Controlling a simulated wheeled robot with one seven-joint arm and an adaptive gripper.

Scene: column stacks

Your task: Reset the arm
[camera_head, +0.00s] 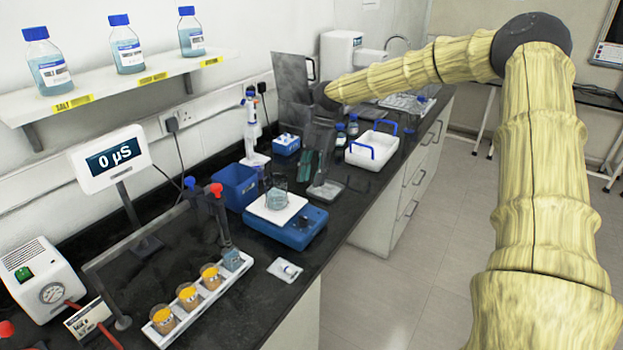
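My arm, in pale yellow ribbed sleeves, reaches in from the right and bends over the bench. Its dark grey gripper (318,160) hangs down over the black bench, behind and to the right of the blue stirrer-like device. The fingers blend with dark and greenish shapes behind them, so their opening and anything between them cannot be made out. A small clear block or beaker (277,199) sits on the white top of the blue device (290,236), apart from the gripper.
A white tray with blue handles (371,150) stands right of the gripper. A blue bin (235,186) and a pipette stand (252,130) are to its left. A white rack (205,303) with several cups is in front. Bottles line a wall shelf (110,88). The floor at right is clear.

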